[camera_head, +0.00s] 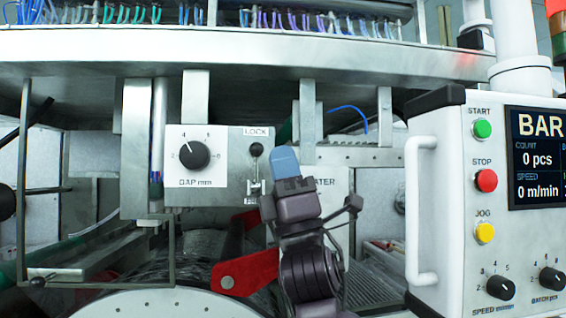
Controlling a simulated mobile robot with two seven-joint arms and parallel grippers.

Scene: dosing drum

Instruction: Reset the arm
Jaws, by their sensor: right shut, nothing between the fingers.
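My right gripper (286,163) is in the middle of the head view, pointing up. Its bluish fingertips are together with nothing between them. They stand in front of the panel's right edge, just right of the LOCK lever (256,163), a dark-knobbed lever on the metal plate. I cannot tell whether they touch anything. The GAP mm dial (194,155), a black knob, is left of the lever. My right arm rises from the bottom middle and hides part of the machine behind it.
A red bracket (246,273) is close left of my right wrist. A control box with a white handle (421,210), green START (482,128), red STOP (485,180) and yellow JOG (485,232) buttons stands at the right. A metal beam (230,45) crosses above. A metal frame (22,190) is at left.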

